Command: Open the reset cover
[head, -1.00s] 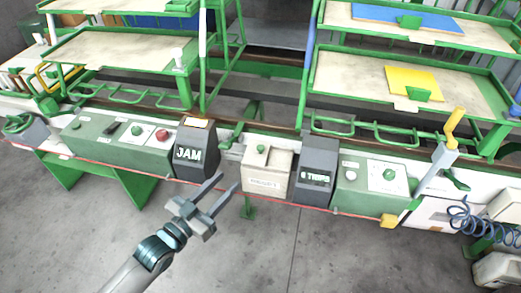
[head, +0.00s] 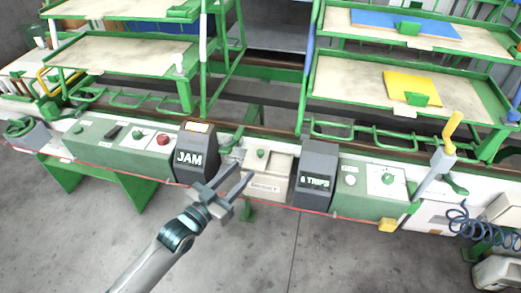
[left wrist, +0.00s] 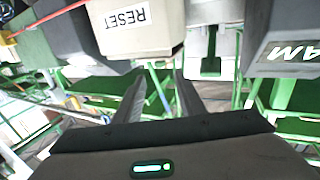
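The cream reset box (head: 276,167) sits on the console's front edge between two dark grey boxes. A green knob (head: 260,153) shows on its top and a small label on its front. In the left wrist view the box (left wrist: 165,42) is at the top, with its RESET label upside down. I cannot tell the cover apart from the box body. My left gripper (head: 241,171) is open and empty, its fingers at the box's left front, partly overlapping it in the head view. Its two fingers (left wrist: 159,75) show apart in the left wrist view. Contact with the box is not clear.
The dark JAM box (head: 190,160) stands left of the reset box, close to my left fingers. The dark TRIPS box (head: 316,180) stands right of it. Green button panels (head: 115,140) and a yellow-handled lever (head: 444,148) flank them. The floor in front is clear.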

